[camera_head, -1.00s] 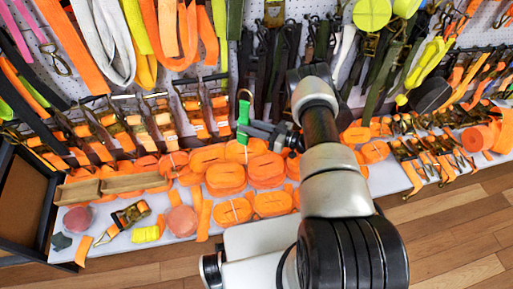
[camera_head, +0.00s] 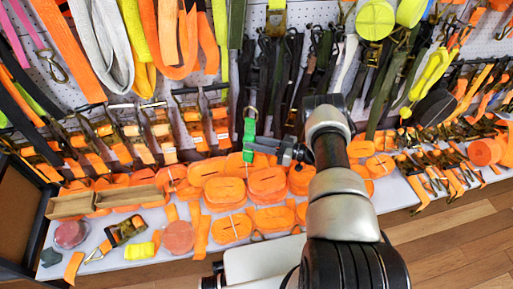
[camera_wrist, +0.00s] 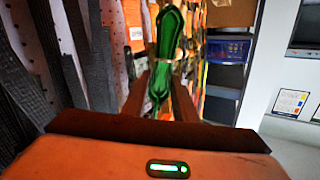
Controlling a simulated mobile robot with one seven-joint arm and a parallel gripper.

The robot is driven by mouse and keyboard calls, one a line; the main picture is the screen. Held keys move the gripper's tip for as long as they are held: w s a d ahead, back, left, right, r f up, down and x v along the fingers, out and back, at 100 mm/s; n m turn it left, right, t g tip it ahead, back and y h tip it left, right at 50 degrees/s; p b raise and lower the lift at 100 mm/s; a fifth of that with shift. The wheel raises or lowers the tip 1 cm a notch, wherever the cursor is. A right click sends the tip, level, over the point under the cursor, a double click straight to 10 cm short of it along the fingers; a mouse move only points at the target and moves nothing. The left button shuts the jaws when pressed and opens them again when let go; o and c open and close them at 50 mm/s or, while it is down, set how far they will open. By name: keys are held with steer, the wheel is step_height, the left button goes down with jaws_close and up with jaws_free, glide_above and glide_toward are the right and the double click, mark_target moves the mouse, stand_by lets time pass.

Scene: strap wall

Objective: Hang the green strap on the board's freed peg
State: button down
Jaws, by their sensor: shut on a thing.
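The green strap (camera_head: 249,138) hangs short and upright in my gripper (camera_head: 256,147), with a small metal end showing above it. My gripper is shut on it, in front of the wall and above the orange rolls. In the wrist view the green strap (camera_wrist: 166,50) shows as a narrow loop between the two dark fingers of my gripper (camera_wrist: 160,98). The white perforated board (camera_head: 42,72) stands behind, mostly covered by hanging straps. I cannot tell which peg is free. The strap appears apart from the board.
Dark straps (camera_head: 290,80) hang behind and right of my gripper. Ratchet straps (camera_head: 160,130) hang from a rail on the left. Orange rolls (camera_head: 225,192) crowd the white shelf (camera_head: 165,268) below. A wooden tray (camera_head: 75,205) lies at left. In the wrist view, a blue bin (camera_wrist: 228,50) stands right.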

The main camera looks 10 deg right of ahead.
steer(key=w+f+b, duration=0.1)
steer(key=w+b, duration=0.2)
steer(key=w, duration=0.3)
steer(key=shift+w+f, duration=0.2)
steer(key=shift+f, duration=0.15)
stand_by(0.4)
stand_by(0.6)
steer(key=c, duration=1.3)
jaws_free()
steer(key=shift+c, duration=0.2)
steer(key=p+v, duration=0.1)
steer(key=v, duration=1.6)
steer(key=shift+d, duration=0.25)
